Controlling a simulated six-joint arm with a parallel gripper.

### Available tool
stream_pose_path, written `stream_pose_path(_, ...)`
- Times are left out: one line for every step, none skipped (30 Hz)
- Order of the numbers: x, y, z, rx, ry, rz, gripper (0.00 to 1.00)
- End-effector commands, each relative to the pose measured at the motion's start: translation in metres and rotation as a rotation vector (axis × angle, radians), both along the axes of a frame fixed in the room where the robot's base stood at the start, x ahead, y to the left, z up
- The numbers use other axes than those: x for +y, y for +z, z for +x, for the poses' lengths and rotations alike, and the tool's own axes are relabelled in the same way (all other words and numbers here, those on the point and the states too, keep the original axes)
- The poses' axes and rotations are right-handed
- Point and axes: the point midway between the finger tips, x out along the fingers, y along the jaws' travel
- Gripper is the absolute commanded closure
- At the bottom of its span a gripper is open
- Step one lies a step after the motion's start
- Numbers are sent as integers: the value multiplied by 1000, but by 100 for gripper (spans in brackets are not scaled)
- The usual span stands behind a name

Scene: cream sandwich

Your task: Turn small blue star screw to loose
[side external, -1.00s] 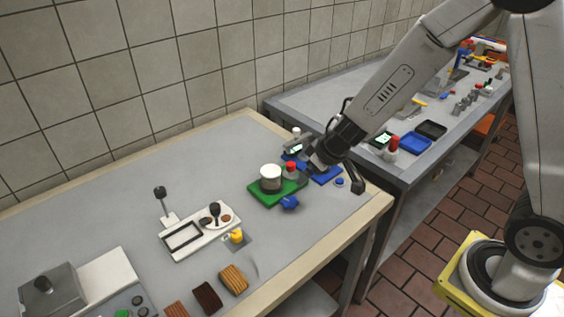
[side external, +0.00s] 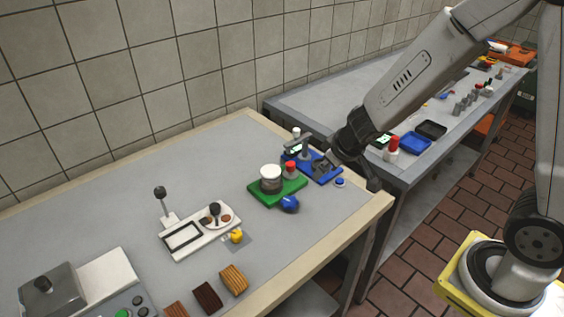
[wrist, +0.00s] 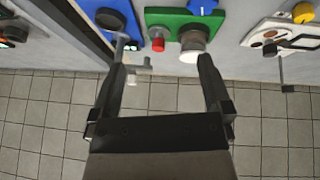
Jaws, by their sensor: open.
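A blue knob (side external: 289,204) lies at the front edge of the green base (side external: 262,196); it also shows at the top of the wrist view (wrist: 202,6). A smaller round blue piece (side external: 340,182) lies on the table right of the blue base (side external: 326,175). I cannot tell which of the two is the small star screw.
The green base carries a white-topped cylinder (side external: 271,173) and a red-topped piece (side external: 290,167). Grey fittings (side external: 305,149) stand on the blue base. A white board (side external: 201,234) and a yellow knob (side external: 236,236) lie left. The right table edge is close.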

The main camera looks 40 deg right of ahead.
Motion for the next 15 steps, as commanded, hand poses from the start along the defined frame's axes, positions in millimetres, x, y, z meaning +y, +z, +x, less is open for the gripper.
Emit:
stream_pose_path(-1, 1, -2, 3, -6, -2, 0)
stream_pose_path(-2, 1, -3, 5, -8, -5, 0)
stream_pose_path(-2, 2, -5, 7, -13, -6, 0)
stream_pose_path(-3, 2, -6, 10, -15, -7, 0)
stream_pose_path(-4, 3, -8, 12, -18, -8, 0)
stream_pose_path(-4, 3, -10, 16, -22, -10, 0)
stream_pose_path(-5, 3, -11, 19, -24, -11, 0)
stream_pose_path(-5, 3, -12, 22, -27, -12, 0)
stream_pose_path(-6, 4, -14, 25, -30, -13, 0)
stream_pose_path(-6, 4, -15, 28, -34, -14, 0)
stream_pose_path(-7, 4, -17, 31, -35, -15, 0)
stream_pose_path(-7, 5, -18, 34, -39, -16, 0)
stream_pose_path(-8, 5, -20, 38, -40, -17, 0)
stream_pose_path(-8, 5, -21, 41, -45, -17, 0)
stream_pose_path(-9, 5, -24, 46, -47, -18, 0)
